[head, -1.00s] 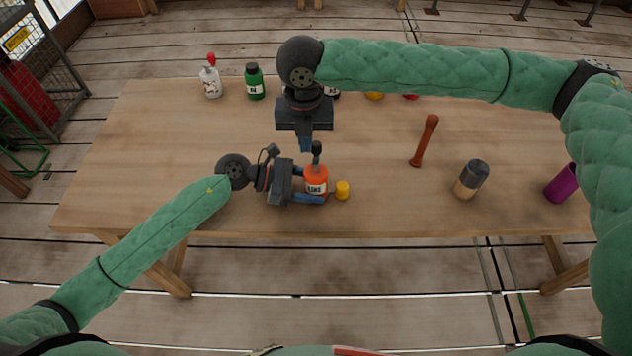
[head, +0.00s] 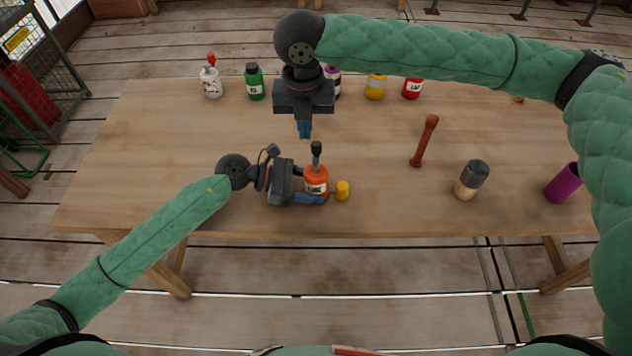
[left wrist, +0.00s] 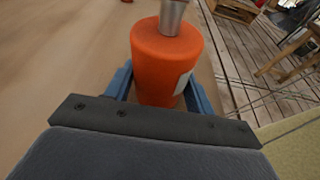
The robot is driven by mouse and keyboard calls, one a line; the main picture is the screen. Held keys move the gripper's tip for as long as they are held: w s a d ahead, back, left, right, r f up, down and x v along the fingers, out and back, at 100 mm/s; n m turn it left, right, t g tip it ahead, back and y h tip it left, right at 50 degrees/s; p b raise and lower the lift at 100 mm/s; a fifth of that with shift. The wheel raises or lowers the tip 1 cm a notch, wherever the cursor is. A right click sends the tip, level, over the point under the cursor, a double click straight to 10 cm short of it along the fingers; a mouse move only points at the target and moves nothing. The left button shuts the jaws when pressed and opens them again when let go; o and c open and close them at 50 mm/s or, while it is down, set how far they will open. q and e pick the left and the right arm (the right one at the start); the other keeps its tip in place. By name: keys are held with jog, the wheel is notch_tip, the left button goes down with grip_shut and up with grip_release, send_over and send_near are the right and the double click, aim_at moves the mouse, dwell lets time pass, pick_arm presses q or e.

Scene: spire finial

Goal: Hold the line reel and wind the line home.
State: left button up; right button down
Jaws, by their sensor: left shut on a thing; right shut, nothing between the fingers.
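The line reel (head: 316,178) is an orange body with a white label reading "LINE" and a dark upright crank handle (head: 316,149) on top. It stands on the table near the front edge. My left gripper (head: 312,198) is shut on the reel from the left, one blue finger along its near side. In the left wrist view the orange reel (left wrist: 166,60) sits between both blue fingers, with a grey metal stem on top. My right gripper (head: 305,130) is shut and empty, fingers pointing down, above and behind the handle and apart from it.
A yellow knob (head: 342,190) is just right of the reel. Further right are a brown stick (head: 424,142), a grey-and-tan cylinder (head: 471,180) and a purple cup (head: 562,184). Several bottles, including a green one (head: 255,82), line the back of the wooden table (head: 150,150).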

pick_arm(q)
jog(key=o, duration=0.9)
jog(key=shift+c, duration=0.2)
